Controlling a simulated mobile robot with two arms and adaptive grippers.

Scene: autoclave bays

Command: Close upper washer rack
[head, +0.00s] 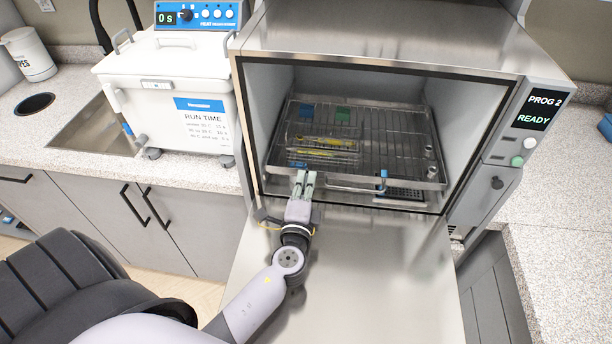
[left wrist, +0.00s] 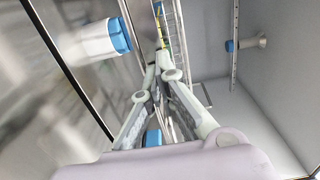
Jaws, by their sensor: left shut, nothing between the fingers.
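The upper washer rack (head: 398,130) is a wire rack inside the open washer chamber, with items lying on it. Its front edge sits near the chamber opening. My left gripper (head: 305,178) is shut and empty at the left part of the rack's front edge. I cannot tell whether it touches the rack. In the left wrist view the closed fingers (left wrist: 158,70) point along the wire side of the rack (left wrist: 178,40). My right gripper is not in view.
The washer door (head: 350,270) is folded down flat below the chamber. A control panel (head: 535,110) reading PROG 2 READY is on the right. A white ultrasonic bath (head: 165,75) stands on the counter at left, next to a sink (head: 95,135).

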